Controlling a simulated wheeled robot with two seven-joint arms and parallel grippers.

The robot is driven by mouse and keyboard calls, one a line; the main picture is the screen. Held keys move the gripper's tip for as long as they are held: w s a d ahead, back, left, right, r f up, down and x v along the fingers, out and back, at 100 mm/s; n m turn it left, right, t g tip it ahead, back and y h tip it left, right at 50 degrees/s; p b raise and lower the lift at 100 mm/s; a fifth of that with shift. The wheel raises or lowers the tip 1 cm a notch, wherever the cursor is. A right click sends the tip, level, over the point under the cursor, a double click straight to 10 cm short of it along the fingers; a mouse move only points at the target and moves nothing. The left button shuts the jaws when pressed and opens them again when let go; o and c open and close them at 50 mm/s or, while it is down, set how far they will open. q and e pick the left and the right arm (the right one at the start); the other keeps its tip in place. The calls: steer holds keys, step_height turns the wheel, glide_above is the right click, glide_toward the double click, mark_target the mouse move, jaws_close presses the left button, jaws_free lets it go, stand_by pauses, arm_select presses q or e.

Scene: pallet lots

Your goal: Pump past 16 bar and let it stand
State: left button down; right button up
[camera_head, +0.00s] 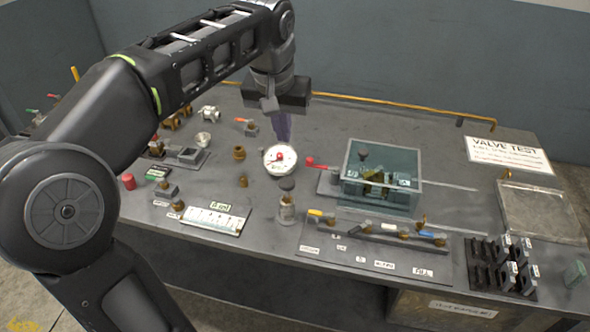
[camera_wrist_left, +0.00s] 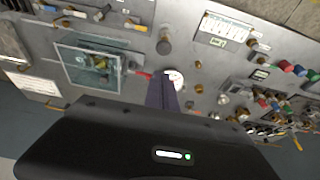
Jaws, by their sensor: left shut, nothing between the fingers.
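A round white pressure gauge (camera_head: 280,158) with a red mark stands near the middle of the bench; its reading is too small to tell. It also shows in the left wrist view (camera_wrist_left: 175,77), partly hidden by my fingers. A red-ended lever (camera_head: 312,162) lies just right of the gauge, beside a clear tank (camera_head: 408,199) with a brass valve inside. The lever's red end also shows in the left wrist view (camera_wrist_left: 144,75). My left gripper (camera_head: 284,136) is shut and empty, pointing down just behind and above the gauge. My right gripper is not in view.
A "VALVE TEST" sign (camera_head: 508,155) lies at the back right. A panel of coloured valve handles (camera_head: 352,250) is at the front, with a rack of black blocks (camera_head: 500,268) to its right. Brass fittings crowd the left. A clear tray (camera_head: 541,212) is at the right edge.

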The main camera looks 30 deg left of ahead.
arm_select(q)
steer(key=shift+s+f, duration=0.1)
steer(key=shift+s, duration=0.1)
steer(key=p, duration=0.2)
glide_toward(286, 185)
steer(key=w+f, duration=0.2)
steer(key=f, duration=0.1)
steer(key=w+a+f, duration=0.1)
steer(key=f, duration=0.1)
steer(key=shift+w, duration=0.15)
steer(key=shift+f, duration=0.65)
step_height(286, 185, down, 4)
steer(key=b, duration=0.3)
steer(key=shift+r+b, duration=0.15)
steer(key=shift+b, duration=0.2)
